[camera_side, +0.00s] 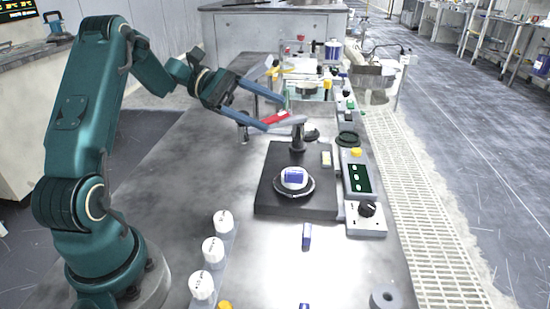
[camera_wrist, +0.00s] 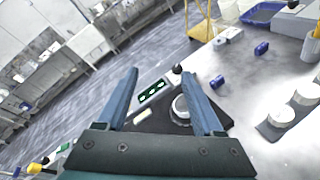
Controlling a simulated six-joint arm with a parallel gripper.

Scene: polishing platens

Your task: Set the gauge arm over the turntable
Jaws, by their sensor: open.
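The gauge arm (camera_side: 290,121) is a grey bar with a red section, on a dark post at the back of a black base (camera_side: 268,200). It points left from the post, away from the turntable (camera_side: 306,190). The turntable is a dark disc carrying a white and blue piece (camera_side: 293,176). My gripper (camera_side: 276,114) is open, with its two blue fingers on either side of the red section; contact cannot be told. In the wrist view my gripper (camera_wrist: 162,88) is open. The turntable's piece (camera_wrist: 180,107) is partly hidden by the right finger, and the gauge arm is not clearly visible.
A control panel with green display (camera_side: 359,178) and a box with a black knob (camera_side: 366,210) stand right of the base. Several white cylinders (camera_side: 213,250) line the near left. A small blue piece (camera_side: 306,236) lies in front. Bare bench lies left of the base.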

